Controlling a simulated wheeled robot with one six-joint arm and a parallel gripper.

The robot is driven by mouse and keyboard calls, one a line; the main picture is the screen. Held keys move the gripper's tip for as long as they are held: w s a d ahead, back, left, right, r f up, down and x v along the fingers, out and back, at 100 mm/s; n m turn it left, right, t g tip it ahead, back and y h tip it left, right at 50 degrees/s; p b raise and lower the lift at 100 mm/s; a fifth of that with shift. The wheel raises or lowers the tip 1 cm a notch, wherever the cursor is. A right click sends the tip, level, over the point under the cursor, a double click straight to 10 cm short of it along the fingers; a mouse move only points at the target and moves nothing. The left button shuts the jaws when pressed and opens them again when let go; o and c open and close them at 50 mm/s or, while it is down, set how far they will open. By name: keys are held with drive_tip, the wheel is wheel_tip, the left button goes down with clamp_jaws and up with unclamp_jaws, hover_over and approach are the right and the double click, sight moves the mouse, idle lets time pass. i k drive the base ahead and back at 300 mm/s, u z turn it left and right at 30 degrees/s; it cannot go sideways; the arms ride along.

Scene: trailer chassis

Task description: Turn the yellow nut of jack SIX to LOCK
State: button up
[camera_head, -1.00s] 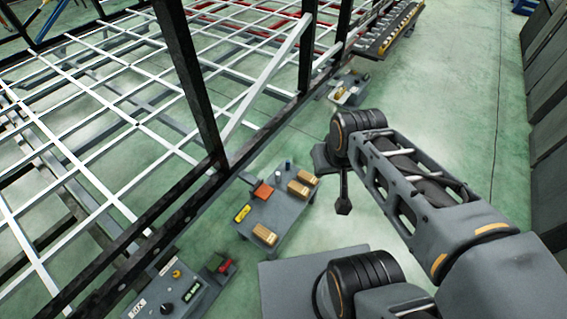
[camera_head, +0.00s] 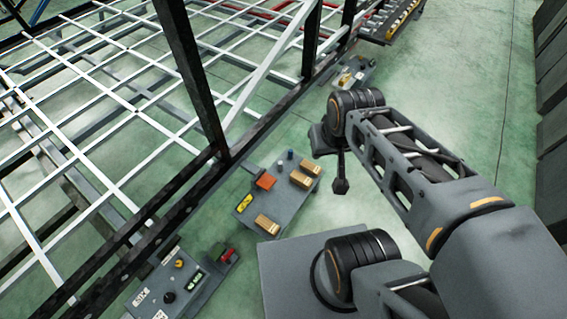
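A grey control box (camera_head: 183,296) stands at the lower left, beside the black chassis rail. It bears a white label (camera_head: 141,297) whose small dark letters seem to read SIX. A small yellow nut or knob (camera_head: 179,264) sits on its top, with a black knob (camera_head: 168,297) and a dark display (camera_head: 195,281) near it. The nut's setting is too small to read. My gripper (camera_head: 340,186) hangs small and dark below my wrist, well to the upper right of the box and touching nothing visible. Its fingers cannot be made out.
A grey table (camera_head: 272,219) with tan blocks (camera_head: 267,223), an orange block (camera_head: 266,181) and a yellow item (camera_head: 243,203) stands between the box and my arm. The chassis frame (camera_head: 217,130) fills the left. Green floor is clear at right.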

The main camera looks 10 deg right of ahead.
sight(179, 263)
drive_tip(key=u, duration=2.2)
drive_tip(key=k, duration=1.2)
drive_tip(key=u, duration=0.7)
drive_tip(key=i, duration=1.6)
drive_tip(key=z, duration=0.55)
